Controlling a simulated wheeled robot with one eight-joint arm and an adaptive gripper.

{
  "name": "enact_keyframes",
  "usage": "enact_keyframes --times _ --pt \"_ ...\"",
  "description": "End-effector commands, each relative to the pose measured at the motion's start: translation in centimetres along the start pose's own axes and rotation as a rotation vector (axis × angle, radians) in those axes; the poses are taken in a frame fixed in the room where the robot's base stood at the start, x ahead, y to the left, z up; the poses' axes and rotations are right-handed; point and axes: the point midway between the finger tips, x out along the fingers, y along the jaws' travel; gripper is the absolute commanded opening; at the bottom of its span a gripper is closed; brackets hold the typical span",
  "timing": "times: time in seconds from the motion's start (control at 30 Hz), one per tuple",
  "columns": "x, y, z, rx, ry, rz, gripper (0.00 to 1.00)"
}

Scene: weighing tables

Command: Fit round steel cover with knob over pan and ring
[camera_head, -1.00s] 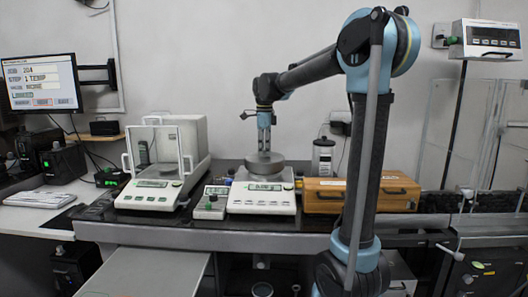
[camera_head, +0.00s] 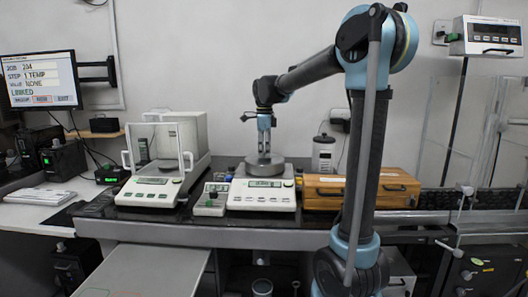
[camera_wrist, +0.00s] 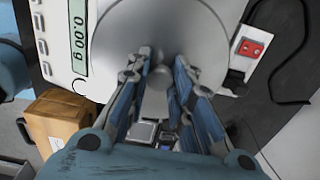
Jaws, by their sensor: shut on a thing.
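The round steel cover (camera_head: 262,170) sits low at the top of the middle white balance (camera_head: 262,195). The cover fills the upper middle of the wrist view (camera_wrist: 140,30). My gripper (camera_head: 264,155) comes down from above and is shut on the cover's knob (camera_wrist: 158,80), which shows between the blue-padded fingers (camera_wrist: 160,92). The pan and ring are not visible; the cover hides that spot. I cannot tell whether the cover rests fully on the balance. The balance display reads 0.00 g in the wrist view (camera_wrist: 78,40).
A balance with a glass draft shield (camera_head: 155,165) stands to the left, with a small control box (camera_head: 210,200) between. A wooden case (camera_head: 355,190) and a clear-sided canister (camera_head: 323,155) stand to the right. A monitor (camera_head: 40,80) hangs at far left.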

Motion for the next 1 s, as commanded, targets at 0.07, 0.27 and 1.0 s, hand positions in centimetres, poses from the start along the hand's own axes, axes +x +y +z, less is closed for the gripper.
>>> enact_keyframes --times 0.07,0.27,1.0 --pt "0.19 0.00 0.00 0.000 0.000 0.000 0.00" --pt "0.62 0.01 -0.02 0.000 0.000 0.000 0.00" --pt "0.51 0.00 -0.02 0.000 0.000 0.000 0.44"
